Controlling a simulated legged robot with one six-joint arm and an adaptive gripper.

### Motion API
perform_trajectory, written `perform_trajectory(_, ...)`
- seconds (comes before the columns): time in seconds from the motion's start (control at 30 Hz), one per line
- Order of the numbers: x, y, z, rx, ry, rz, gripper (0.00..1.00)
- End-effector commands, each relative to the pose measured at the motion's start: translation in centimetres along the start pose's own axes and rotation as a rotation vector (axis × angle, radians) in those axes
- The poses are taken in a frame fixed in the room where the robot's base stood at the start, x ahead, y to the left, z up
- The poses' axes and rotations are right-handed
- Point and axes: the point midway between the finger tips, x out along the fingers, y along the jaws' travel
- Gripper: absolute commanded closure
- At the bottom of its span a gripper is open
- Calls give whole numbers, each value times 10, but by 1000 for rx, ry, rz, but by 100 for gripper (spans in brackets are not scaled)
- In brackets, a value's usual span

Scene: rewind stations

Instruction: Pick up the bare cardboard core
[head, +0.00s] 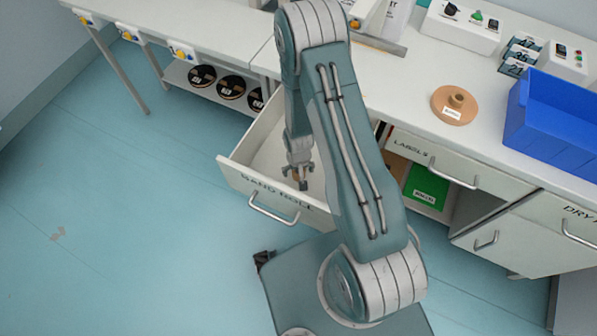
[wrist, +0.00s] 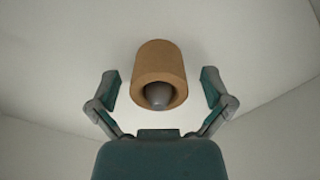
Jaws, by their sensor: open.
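The bare cardboard core (wrist: 158,62) is a plain brown tube with a grey rounded shape showing in its near opening. It lies in the open drawer (head: 268,158). In the head view only a sliver of brown shows by my fingers, and my arm hides most of it. My gripper (wrist: 160,88) is open, one finger on each side of the core's near end in the wrist view, with gaps on both sides. In the head view my gripper (head: 299,178) points down inside the drawer.
The drawer's lettered front (head: 275,198) and side walls surround my gripper. A green box (head: 427,187) sits under the LABELS drawer (head: 445,168).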

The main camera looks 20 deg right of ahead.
Motion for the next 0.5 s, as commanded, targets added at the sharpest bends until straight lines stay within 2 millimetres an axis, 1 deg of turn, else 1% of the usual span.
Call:
perform_trajectory(0.1, 0, 0, 0, 0, 0, 0, 0)
perform_trajectory(0.17, 0, 0, 0, 0, 0, 0, 27)
perform_trajectory(0.2, 0, 0, 0, 0, 0, 0, 42)
perform_trajectory(0.27, 0, 0, 0, 0, 0, 0, 62)
perform_trajectory(0.3, 0, 0, 0, 0, 0, 0, 69)
perform_trajectory(0.5, 0, 0, 0, 0, -1, 0, 69)
